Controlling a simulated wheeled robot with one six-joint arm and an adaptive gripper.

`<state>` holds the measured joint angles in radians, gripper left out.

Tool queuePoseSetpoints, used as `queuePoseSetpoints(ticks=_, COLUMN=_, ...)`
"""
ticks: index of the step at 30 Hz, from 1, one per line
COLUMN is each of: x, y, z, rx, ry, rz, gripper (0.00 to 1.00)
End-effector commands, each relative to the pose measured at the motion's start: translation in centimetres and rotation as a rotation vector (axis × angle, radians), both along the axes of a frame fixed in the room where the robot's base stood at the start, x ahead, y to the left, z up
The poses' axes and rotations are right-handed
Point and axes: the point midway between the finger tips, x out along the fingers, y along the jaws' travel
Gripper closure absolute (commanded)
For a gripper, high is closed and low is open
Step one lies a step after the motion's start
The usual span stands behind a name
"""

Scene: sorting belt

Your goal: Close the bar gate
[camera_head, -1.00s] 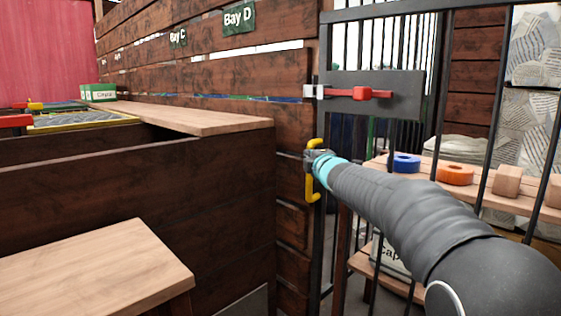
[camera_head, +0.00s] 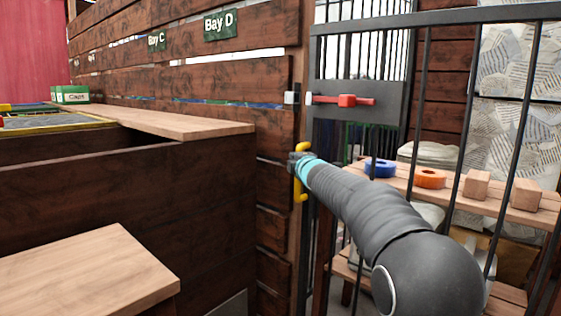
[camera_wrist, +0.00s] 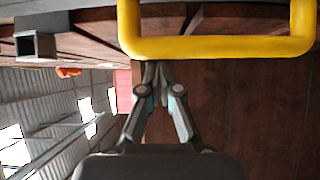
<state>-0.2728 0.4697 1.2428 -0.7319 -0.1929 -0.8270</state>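The bar gate (camera_head: 425,60) is a black metal frame with upright bars on the right of the head view. Its latch plate carries a red bolt (camera_head: 347,100). A pale socket (camera_head: 291,98) is on the wooden post beside it. The wrist view shows a gap between the bolt's red part (camera_wrist: 68,72) and a square grey tube (camera_wrist: 36,45). A yellow handle (camera_head: 301,196) is at the gate's left edge. My gripper (camera_wrist: 155,68) has its fingers together at the handle bar (camera_wrist: 220,47), which hides their tips. I cannot tell whether they touch it.
A plank wall with a Bay D sign (camera_head: 220,25) runs left of the gate. A wooden bin (camera_head: 150,185) and a low board (camera_head: 85,270) fill the left. Behind the bars, a shelf holds a blue ring (camera_head: 380,169), an orange ring (camera_head: 430,179) and wooden blocks (camera_head: 476,185).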

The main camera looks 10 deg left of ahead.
Motion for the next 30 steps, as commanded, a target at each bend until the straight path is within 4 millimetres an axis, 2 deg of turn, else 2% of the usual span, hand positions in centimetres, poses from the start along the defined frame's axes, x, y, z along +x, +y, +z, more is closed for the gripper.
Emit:
queuePoseSetpoints(ticks=1, x=-0.2, y=-0.5, z=-0.7, rx=-0.003, ry=0.003, rz=-0.013, gripper=1.0)
queuePoseSetpoints(ticks=2, x=-0.5, y=-0.2, z=-0.7, rx=-0.003, ry=0.001, rz=-0.012, gripper=1.0)
queuePoseSetpoints(ticks=6, x=-2.2, y=3.0, z=-0.5, rx=-0.016, ry=-0.008, rz=0.003, gripper=1.0)
queuePoseSetpoints(ticks=9, x=-3.9, y=3.4, z=-0.3, rx=-0.025, ry=-0.006, rz=0.01, gripper=1.0)
queuePoseSetpoints(ticks=21, x=-9.3, y=0.9, z=0.1, rx=-0.03, ry=-0.008, rz=0.007, gripper=1.0)
queuePoseSetpoints(ticks=30, x=-11.1, y=0.1, z=0.2, rx=-0.02, ry=-0.004, rz=0.008, gripper=1.0)
